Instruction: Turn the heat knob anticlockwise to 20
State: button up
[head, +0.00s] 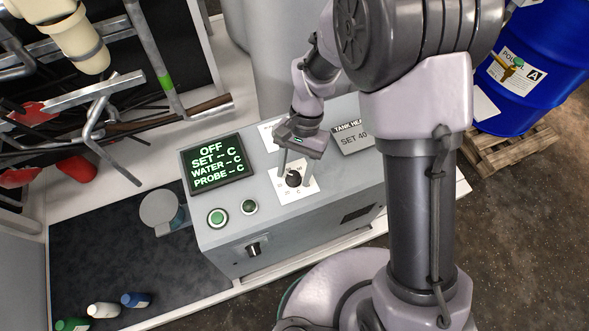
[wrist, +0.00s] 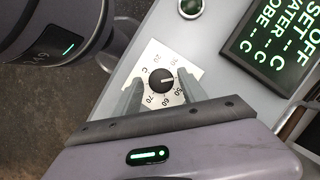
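The heat knob (head: 293,179) is a round black knob on a white dial plate on top of the grey control box. In the wrist view the knob (wrist: 162,81) has a white pointer mark facing right, between 30 and 50, where the 40 would lie. The 20 on the dial plate (wrist: 154,56) is visible near its top. My gripper (head: 294,172) points down over the dial. In the wrist view my gripper (wrist: 159,83) has one finger on each side of the knob, with visible gaps, so it is open and holds nothing.
A screen (head: 217,163) reads OFF, with dashes for SET, WATER and PROBE. A sign (head: 352,138) reads SET 40. Two green buttons (head: 217,217) and a front switch (head: 254,248) sit near the knob. A blue drum (head: 545,75) stands on a pallet at right.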

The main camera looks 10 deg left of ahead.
grip_shut()
jog(key=shift+p, duration=0.3)
jog(key=n+h+p, duration=0.1)
jog(key=n+p, duration=0.1)
jog(key=n, duration=0.1)
jog(key=shift+a+r, duration=0.1)
jog(key=shift+r, duration=0.1)
jog(key=n+h+p, duration=0.2)
jog(key=n+p, duration=0.1)
jog(key=n, duration=0.2)
jog(key=shift+a+n+p, duration=0.15)
jog(key=shift+n+p, duration=0.25)
jog(key=n+p, duration=0.1)
jog(key=n, duration=0.1)
jog(key=n+t+h+p, duration=0.1)
jog(key=n, duration=0.1)
jog(key=shift+s+a+f+h, duration=0.1)
jog(key=shift+s+h, duration=0.05)
jog(key=shift+h, duration=0.15)
jog(key=shift+f+n+t+h+p, duration=0.15)
jog(key=shift+n+t+p, duration=0.3)
jog(key=shift+n, duration=0.8)
jog(key=shift+r+n+t+h+p, duration=0.15)
jog(key=shift+n+t, duration=0.5)
jog(key=shift+n, duration=0.6)
jog(key=shift+s+f, duration=0.1)
jog(key=shift+o, duration=1.1)
grip_release()
